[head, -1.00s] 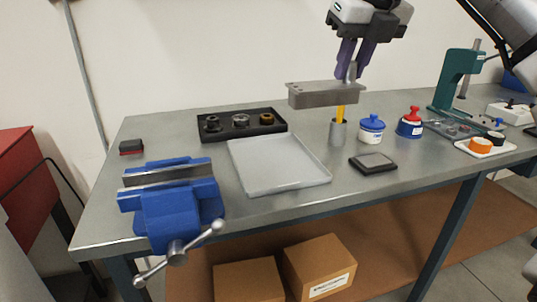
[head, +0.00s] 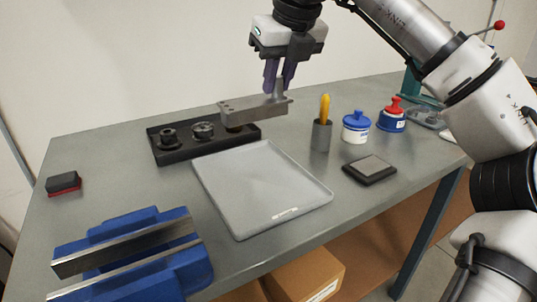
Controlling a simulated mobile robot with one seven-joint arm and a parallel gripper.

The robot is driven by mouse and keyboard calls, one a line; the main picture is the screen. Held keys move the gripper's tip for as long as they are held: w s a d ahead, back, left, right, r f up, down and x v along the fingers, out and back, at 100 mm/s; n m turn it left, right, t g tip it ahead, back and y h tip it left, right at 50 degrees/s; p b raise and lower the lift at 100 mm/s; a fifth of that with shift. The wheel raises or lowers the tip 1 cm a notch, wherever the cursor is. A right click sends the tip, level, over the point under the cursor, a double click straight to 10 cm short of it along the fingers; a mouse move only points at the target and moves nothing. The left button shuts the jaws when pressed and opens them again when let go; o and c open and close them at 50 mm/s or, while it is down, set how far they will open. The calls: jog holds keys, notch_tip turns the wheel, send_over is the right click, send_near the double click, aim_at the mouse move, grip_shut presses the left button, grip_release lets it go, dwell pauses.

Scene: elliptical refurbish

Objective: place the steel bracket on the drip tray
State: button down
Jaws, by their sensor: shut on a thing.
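The steel bracket (head: 254,110) is a grey metal bar with a raised tab. My gripper (head: 277,90) has purple fingers and is shut on the bracket's tab, holding it in the air. The bracket appears above the back edge of the drip tray and partly covers the right end of the black parts tray. The drip tray (head: 257,187) is a shallow, light grey rectangular tray with a low rim, lying empty on the workbench. A small pale label shows near its front edge.
A black tray (head: 172,156) of round parts is behind the drip tray. A blue vise (head: 190,268) is at front left. A cup (head: 321,137) with a yellow item, a blue-lidded jar (head: 356,126), a red-topped bottle (head: 391,116) and a dark square pad (head: 369,170) stand to the right.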

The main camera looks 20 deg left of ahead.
jog(key=shift+w+a+f+b, duration=0.15)
jog(key=shift+f+b, duration=0.3)
jog(key=shift+f, duration=2.95)
jog(key=shift+s+a+f+b, duration=0.1)
jog(key=shift+f+b, duration=0.3)
jog(key=shift+f, duration=2.95)
jog(key=shift+f, duration=0.1)
jog(key=shift+f, duration=0.15)
jog(key=c, duration=1.3)
grip_release()
jog(key=shift+d+r, duration=0.1)
jog(key=shift+r, duration=0.45)
jog(key=p+v, duration=0.1)
jog(key=v, duration=1)
jog(key=shift+d, duration=0.15)
